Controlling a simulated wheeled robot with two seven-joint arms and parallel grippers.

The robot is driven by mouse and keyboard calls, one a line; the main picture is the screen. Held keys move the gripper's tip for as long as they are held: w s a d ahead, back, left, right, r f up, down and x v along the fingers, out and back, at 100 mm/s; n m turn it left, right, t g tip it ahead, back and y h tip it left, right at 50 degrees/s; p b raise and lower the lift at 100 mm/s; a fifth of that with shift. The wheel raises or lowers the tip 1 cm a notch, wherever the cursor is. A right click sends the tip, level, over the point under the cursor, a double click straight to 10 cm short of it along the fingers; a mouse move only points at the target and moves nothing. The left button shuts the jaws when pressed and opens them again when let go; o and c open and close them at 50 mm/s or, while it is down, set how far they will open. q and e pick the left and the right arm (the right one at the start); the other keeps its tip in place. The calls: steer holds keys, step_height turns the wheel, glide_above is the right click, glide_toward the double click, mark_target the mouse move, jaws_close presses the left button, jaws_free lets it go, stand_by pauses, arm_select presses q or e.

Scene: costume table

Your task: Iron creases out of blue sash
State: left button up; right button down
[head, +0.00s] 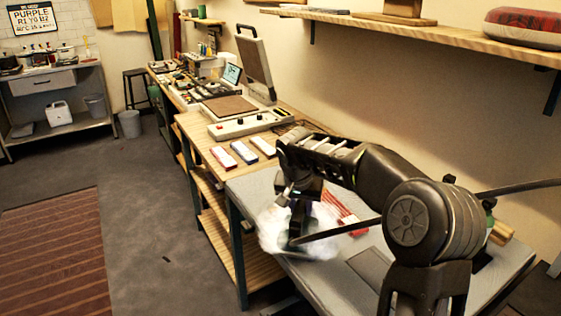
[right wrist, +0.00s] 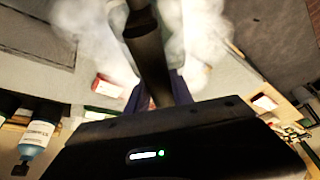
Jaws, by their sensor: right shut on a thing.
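My right gripper (head: 298,205) is shut on a dark object, seemingly the iron (head: 296,228), over the grey padded board. White steam surrounds it and blurs its outline. A dark cord or hose runs from it to the right. In the right wrist view, a dark shaft (right wrist: 150,55) rises into steam beyond my black gripper housing. A dark blue patch (right wrist: 180,84) beside the shaft may be the sash or a part of the gripper; I cannot tell. The sash is not clearly seen in the head view. My left gripper is not in view.
The grey board (head: 262,185) has a red-and-white striped item (head: 343,211) on it, close right of the steam. Several small boxes (head: 243,152) lie on the wooden bench behind, before an open press (head: 256,65). A shelf (head: 440,40) overhangs the right.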

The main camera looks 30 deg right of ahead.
steer(key=shift+s, duration=0.4)
steer(key=shift+s+r, duration=0.2)
steer(key=shift+p, duration=0.3)
steer(key=shift+w+r, duration=0.2)
steer(key=shift+r, duration=0.6)
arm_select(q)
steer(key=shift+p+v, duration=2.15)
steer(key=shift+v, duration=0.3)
arm_select(e)
steer(key=shift+r, duration=3.15)
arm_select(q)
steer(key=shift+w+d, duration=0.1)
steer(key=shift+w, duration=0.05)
